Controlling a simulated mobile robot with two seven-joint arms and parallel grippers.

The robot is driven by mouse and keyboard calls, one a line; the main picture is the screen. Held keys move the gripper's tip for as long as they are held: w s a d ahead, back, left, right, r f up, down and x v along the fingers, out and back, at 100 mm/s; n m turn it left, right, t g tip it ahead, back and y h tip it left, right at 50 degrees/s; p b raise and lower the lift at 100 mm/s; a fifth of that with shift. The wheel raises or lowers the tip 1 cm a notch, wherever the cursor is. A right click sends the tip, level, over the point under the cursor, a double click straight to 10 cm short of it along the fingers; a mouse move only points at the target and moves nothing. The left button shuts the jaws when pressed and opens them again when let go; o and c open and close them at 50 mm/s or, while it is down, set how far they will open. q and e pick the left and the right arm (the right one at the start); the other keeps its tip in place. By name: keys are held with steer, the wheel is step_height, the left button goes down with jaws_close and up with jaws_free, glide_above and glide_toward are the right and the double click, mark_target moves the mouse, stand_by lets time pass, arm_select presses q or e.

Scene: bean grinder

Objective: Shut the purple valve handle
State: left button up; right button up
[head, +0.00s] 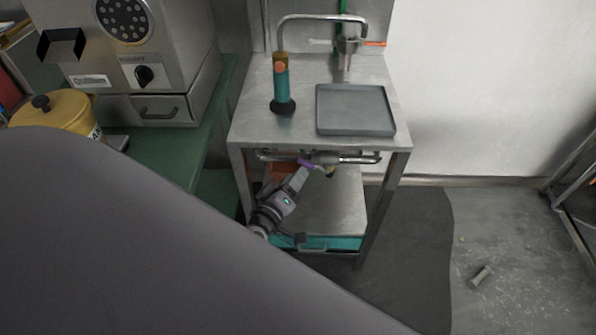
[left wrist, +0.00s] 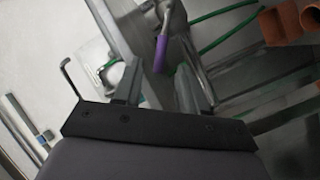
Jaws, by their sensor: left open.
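The purple valve handle (head: 305,161) is on the metal pipe under the top of the steel stand. In the left wrist view the purple handle (left wrist: 161,54) shows as a short sleeve between and beyond the two fingers. My left gripper (head: 312,170) reaches up under the stand top and is close to the handle. In the left wrist view my left gripper (left wrist: 158,88) is open, its fingers apart with nothing clamped. I cannot tell whether a finger touches the handle. My gripper hides part of the valve in the head view. My right gripper is not in view.
The steel stand (head: 240,131) has a grey tray (head: 356,110) and a teal-handled tool (head: 282,86) on top. The horizontal pipe (head: 358,158) runs under its front edge. Green tubes (left wrist: 216,14) and orange blocks (left wrist: 275,25) lie behind the valve. The floor at right is mostly clear.

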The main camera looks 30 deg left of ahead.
mark_target(305, 163)
arm_select(q)
steer(key=shift+s, duration=0.15)
